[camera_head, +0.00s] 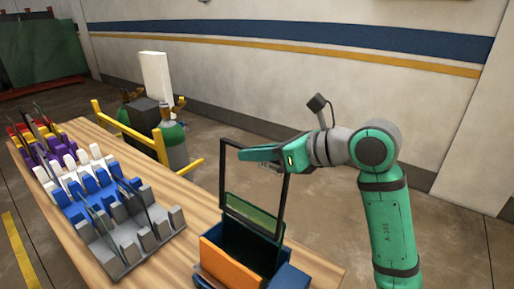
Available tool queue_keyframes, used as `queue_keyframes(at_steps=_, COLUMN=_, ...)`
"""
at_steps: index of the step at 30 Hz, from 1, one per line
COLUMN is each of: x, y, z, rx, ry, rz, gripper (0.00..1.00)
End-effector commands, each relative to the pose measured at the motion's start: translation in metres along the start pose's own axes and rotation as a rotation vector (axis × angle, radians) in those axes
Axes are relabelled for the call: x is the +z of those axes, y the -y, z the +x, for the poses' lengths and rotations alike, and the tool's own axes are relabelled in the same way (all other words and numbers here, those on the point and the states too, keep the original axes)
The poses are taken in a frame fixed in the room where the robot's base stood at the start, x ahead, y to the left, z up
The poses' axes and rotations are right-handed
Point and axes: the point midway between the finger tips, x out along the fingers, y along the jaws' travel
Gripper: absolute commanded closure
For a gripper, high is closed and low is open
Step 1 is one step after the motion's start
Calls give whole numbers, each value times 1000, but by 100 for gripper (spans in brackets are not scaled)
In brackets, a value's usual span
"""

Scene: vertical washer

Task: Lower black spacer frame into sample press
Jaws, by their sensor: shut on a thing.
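The black spacer frame (223,178) is a thin, upright, open rectangle. My gripper (245,154) is shut on its top part. The sample press (228,262) is a box with an orange front panel, blue parts at its sides and a dark open inside, near the table's right end. The frame stands above the press opening, with its lower part at or just behind the press's upper edge. A green panel (250,212) shows within the frame's lower part. I cannot tell whether the frame's bottom touches the press or is inside it.
A wooden table (185,240) carries rows of grey, blue, white, purple, red and yellow racks (125,235) at left, with thin dark frames standing in some. Behind the table, a yellow-railed cart (165,150) holds green cylinders. Bare table lies between racks and press.

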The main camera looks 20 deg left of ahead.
Motion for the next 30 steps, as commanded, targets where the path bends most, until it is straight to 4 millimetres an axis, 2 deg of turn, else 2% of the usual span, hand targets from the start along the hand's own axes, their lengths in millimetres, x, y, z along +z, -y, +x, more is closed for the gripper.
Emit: queue_keyframes(at_steps=30, x=-63, y=1, z=24, rx=-2, ry=0, rz=3, gripper=100)
